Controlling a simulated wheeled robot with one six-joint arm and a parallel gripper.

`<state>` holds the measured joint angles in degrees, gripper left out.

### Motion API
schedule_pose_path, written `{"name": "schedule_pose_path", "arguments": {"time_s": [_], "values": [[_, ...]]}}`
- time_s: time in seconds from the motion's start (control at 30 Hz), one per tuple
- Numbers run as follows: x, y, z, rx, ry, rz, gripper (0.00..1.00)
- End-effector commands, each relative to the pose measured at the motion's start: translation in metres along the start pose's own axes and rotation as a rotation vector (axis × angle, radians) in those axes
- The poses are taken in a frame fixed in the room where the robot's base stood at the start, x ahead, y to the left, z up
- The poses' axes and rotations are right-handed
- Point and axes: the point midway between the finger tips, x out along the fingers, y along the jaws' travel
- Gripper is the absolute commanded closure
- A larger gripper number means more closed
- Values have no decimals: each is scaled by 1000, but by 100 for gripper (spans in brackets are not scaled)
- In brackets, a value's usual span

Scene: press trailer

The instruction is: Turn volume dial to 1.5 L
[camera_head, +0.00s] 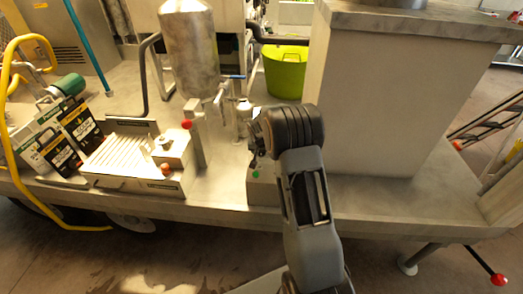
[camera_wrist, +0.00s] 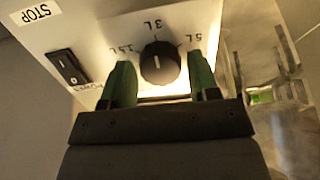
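The volume dial (camera_wrist: 160,62) is a round black knob on a pale panel (camera_wrist: 90,22) in the wrist view. Labels around it read 1.5 L at left, 3 L at top and 5 L at right. Its pale mark appears to point up, towards 3 L. My gripper (camera_wrist: 160,84) is open, with one green finger on each side of the dial and gaps between fingers and knob. In the head view my wrist covers most of the control box (camera_head: 262,190); the dial and fingertips are hidden there.
A black power switch (camera_wrist: 68,67) and a STOP label (camera_wrist: 36,12) are left of the dial. In the head view, a green button (camera_head: 256,174) shows on the box. A metal tank (camera_head: 190,50), pipes and a lime bucket (camera_head: 285,72) stand behind.

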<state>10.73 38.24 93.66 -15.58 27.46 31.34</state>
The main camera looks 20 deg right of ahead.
Motion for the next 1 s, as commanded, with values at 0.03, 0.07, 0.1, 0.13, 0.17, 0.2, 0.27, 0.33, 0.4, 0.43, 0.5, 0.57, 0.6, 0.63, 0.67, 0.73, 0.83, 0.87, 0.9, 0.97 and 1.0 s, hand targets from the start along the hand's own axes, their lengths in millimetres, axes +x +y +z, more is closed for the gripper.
{"name": "schedule_pose_path", "arguments": {"time_s": [0.03,0.07,0.1,0.13,0.17,0.2,0.27,0.33,0.4,0.43,0.5,0.57,0.6,0.63,0.67,0.73,0.83,0.87,0.9,0.97,1.0], "values": [[0,0,0,0,0,0,50],[0,0,0,0,0,0,53],[0,0,0,0,0,0,56],[0,0,0,0,0,0,59],[0,0,0,0,0,0,62],[0,0,0,0,0,0,66],[0,0,0,0,0,0,72],[0,0,0,0,0,0,78],[0,0,0,0,0,0,82],[0,0,0,-1,0,0,82],[0,0,0,-5,-1,1,82],[0,0,0,-15,-1,2,82],[1,0,0,-26,-1,3,82],[1,0,0,-36,-1,4,82],[1,0,1,-47,-1,5,82],[2,0,1,-82,-1,8,82],[2,-1,1,-152,-2,14,82],[2,-1,1,-176,-1,16,82],[2,-1,1,-210,-1,19,82],[2,-2,1,-264,-1,24,82],[2,-2,1,-302,-1,28,82]]}}
